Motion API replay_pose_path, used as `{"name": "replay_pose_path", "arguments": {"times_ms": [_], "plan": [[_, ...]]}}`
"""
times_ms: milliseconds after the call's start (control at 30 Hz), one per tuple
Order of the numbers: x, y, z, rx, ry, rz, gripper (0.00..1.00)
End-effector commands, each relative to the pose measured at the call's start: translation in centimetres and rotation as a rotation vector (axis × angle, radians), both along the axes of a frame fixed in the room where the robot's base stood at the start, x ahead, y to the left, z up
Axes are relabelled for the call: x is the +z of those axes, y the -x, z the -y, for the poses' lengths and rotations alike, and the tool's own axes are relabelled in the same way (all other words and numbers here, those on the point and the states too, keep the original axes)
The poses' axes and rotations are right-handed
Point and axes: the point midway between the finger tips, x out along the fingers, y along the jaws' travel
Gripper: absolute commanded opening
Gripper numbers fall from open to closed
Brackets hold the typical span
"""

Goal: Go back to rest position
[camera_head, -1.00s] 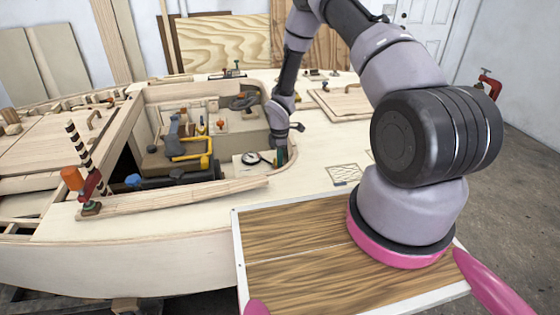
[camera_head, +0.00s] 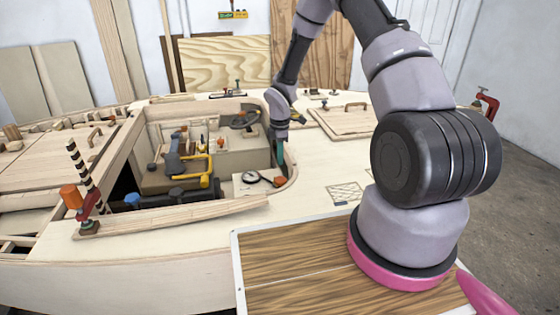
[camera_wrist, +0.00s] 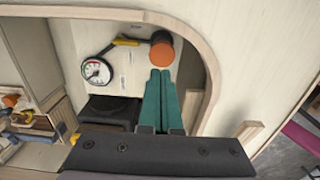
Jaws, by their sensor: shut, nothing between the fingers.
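My gripper (camera_head: 281,155) hangs at the right end of the open cockpit well (camera_head: 150,112) in the plywood hull, in the head view. In the wrist view its green fingers (camera_wrist: 159,98) lie side by side, shut and empty. Their tips are close in the picture to an orange-capped round part (camera_wrist: 161,53). A white dial gauge (camera_wrist: 97,71) is to the left of the fingers; it also shows in the head view (camera_head: 250,177). I cannot tell whether the fingertips touch anything.
The well holds a dark engine-like block with a yellow pipe (camera_head: 197,163). A red clamp with an orange knob (camera_head: 72,197) stands at the left. A wooden hatch with a handle (camera_head: 345,118) lies right of my gripper. The deck (camera_head: 315,165) right of the well is mostly clear.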

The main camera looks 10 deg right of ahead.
Motion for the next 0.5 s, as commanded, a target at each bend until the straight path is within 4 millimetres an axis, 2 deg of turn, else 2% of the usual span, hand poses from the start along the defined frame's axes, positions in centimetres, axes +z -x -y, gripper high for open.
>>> {"name": "replay_pose_path", "arguments": {"times_ms": [400,500], "plan": [[-0.01,-0.03,0.00,0.000,0.000,0.001,0.00],[0.62,-0.13,0.13,-0.014,0.002,0.007,0.00]]}}
